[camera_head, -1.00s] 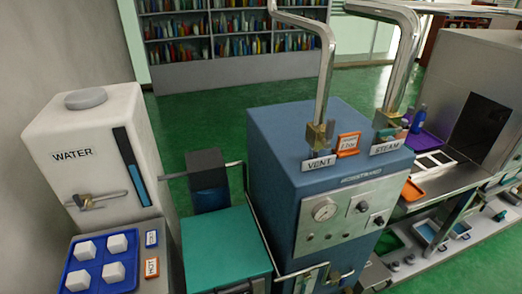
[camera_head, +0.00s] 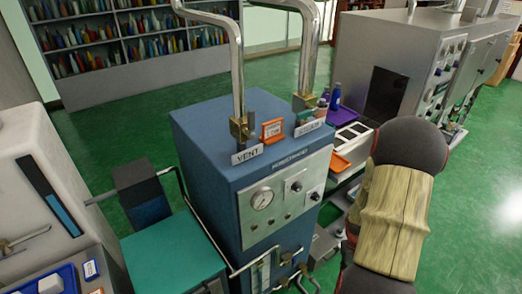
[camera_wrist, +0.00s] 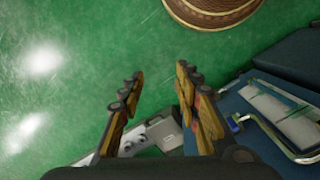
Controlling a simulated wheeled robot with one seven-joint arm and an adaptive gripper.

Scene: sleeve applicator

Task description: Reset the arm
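My gripper (camera_wrist: 158,105) shows in the wrist view with its two yellow-brown fingers spread apart. Nothing is between them. The green floor (camera_wrist: 80,50) and part of a grey unit (camera_wrist: 150,138) lie beyond the fingers. In the head view my arm link stands at the lower right, and my gripper is out of that picture. The blue steam cabinet (camera_head: 250,160) stands in the middle, left of my arm, with a gauge and the VENT and STEAM pipes on top.
The white water tank (camera_head: 45,185) and a teal-topped unit (camera_head: 172,258) stand at the left. A grey machine (camera_head: 398,70) stands at the back right. A round woven-looking object (camera_wrist: 215,10) is at the top of the wrist view. Green floor is open at the right.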

